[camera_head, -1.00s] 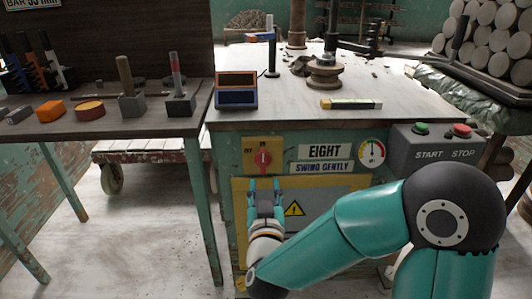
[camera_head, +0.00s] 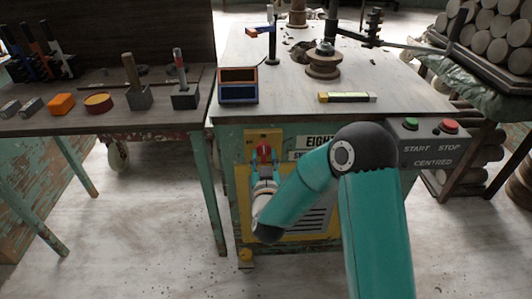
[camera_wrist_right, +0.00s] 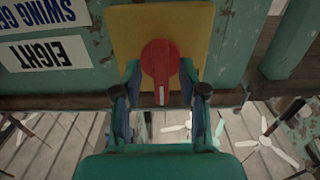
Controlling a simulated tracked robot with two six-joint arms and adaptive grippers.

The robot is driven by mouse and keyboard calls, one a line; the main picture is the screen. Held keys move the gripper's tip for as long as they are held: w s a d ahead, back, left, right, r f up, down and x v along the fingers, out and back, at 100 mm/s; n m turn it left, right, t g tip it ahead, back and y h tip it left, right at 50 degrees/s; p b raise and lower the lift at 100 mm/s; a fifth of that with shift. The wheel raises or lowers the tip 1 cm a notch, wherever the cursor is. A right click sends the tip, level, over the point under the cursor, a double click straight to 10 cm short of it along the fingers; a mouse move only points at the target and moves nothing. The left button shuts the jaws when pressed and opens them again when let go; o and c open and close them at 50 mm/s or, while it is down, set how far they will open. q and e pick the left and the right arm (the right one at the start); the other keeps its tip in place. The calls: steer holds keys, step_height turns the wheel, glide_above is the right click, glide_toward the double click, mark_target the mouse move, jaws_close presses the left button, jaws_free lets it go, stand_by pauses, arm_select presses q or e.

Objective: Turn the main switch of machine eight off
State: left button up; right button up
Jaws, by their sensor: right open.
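Machine eight (camera_head: 232,195) is a worn green cabinet with an EIGHT label (camera_head: 318,142) on its front. Its main switch, a red knob (camera_head: 264,150) on a yellow plate (camera_head: 250,136), shows left of the label. In the right wrist view, where the lettering is upside down, the red knob (camera_wrist_right: 160,58) has a pale mark at its lower end and sits on the yellow plate (camera_wrist_right: 195,25). My right gripper (camera_head: 264,168) is at the switch. Its fingers (camera_wrist_right: 160,76) are open, one on each side of the knob; contact cannot be told. My left gripper is out of view.
A grey START/STOP box (camera_head: 430,150) with green and red buttons is right of my right arm. A wooden bench (camera_head: 60,125) with blocks and tools stands left. The machine's top (camera_head: 300,105) holds a dark display box (camera_head: 238,86) and a yellow-black bar (camera_head: 347,97).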

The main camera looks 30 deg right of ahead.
steer(key=shift+w+d, duration=0.1)
steer(key=shift+w, duration=0.05)
steer(key=shift+c, duration=0.2)
jaws_close()
steer(key=shift+d, duration=0.1)
